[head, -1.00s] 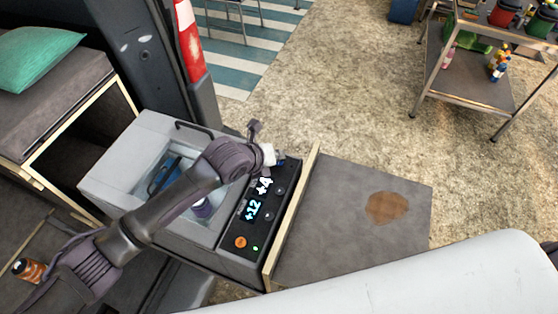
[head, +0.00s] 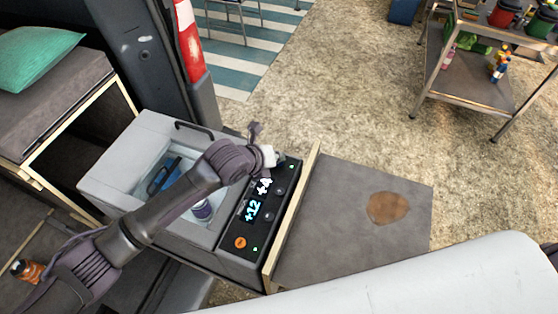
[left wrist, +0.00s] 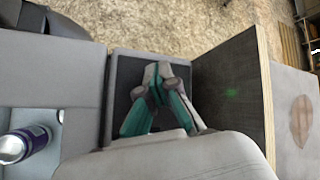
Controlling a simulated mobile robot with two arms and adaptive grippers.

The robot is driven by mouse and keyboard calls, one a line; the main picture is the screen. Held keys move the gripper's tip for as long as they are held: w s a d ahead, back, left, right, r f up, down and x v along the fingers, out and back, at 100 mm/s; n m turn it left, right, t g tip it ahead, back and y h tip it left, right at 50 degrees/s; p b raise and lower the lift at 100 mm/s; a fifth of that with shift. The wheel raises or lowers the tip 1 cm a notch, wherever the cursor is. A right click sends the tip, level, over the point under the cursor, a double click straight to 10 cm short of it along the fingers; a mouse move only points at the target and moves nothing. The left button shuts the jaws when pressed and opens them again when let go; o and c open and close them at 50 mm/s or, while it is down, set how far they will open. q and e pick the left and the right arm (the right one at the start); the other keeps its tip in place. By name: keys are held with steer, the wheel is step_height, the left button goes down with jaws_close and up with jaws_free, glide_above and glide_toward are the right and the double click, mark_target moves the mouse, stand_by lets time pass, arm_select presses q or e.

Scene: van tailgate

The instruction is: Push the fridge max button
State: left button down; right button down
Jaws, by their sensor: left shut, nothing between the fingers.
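The fridge (head: 120,185) is a grey box with a clear-topped compartment. Its black control panel (head: 233,246) runs along its right side, with lit readouts (head: 252,209) of +12 and +4, an orange round button (head: 240,243), dark buttons and a green light. No max label is readable. My left gripper (head: 279,158) is over the panel's far end, hiding part of it. In the left wrist view, its teal-and-grey fingers (left wrist: 158,72) are shut and empty, pointing at the dark panel end (left wrist: 122,88). I cannot tell whether they touch it. My right gripper is not in view.
A wooden-edged board (head: 318,158) stands right of the panel, beside a grey surface (head: 345,215) with a brown stain. A can (left wrist: 22,145) lies inside the fridge. A metal cart (head: 470,80) is far right.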

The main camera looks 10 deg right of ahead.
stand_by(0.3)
arm_select(q)
steer(key=shift+r+p, duration=0.7)
steer(key=shift+p, duration=0.05)
step_height(320, 180, up, 5)
steer(key=p, duration=0.4)
steer(key=shift+r, duration=0.1)
